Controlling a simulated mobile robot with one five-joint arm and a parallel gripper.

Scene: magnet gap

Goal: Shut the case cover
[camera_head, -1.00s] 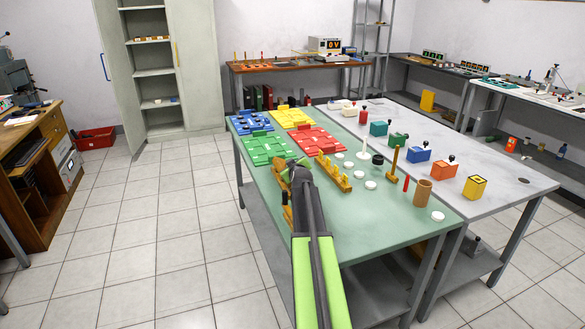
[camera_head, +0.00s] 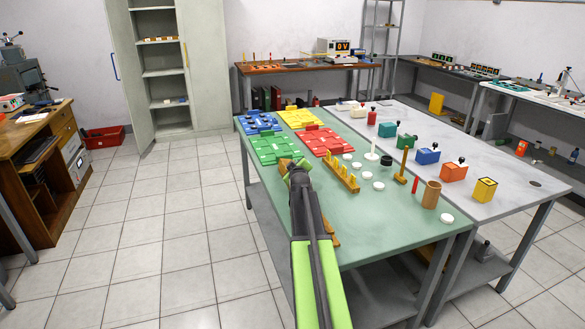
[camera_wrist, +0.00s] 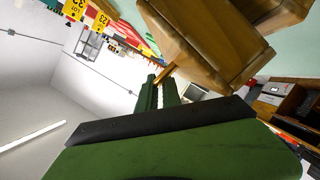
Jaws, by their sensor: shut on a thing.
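My gripper (camera_head: 296,172) reaches over the near left edge of the green table. A brown wooden piece (camera_head: 284,165), apparently the raised case cover, shows at its tips. Another brown wooden strip (camera_head: 334,239) shows right of my arm, probably part of the case; my arm hides most of what lies between. In the wrist view the wooden piece (camera_wrist: 210,35) is large and tilted close above my gripper (camera_wrist: 160,88). The green fingers are shut on a thin brown part that sticks out toward them. How far the cover stands open cannot be told.
The green table (camera_head: 385,215) also carries coloured trays (camera_head: 275,149), a yellow pegged rack (camera_head: 341,174), white discs (camera_head: 378,186) and a brown cup (camera_head: 431,194). A grey table (camera_head: 470,150) with coloured boxes adjoins it.

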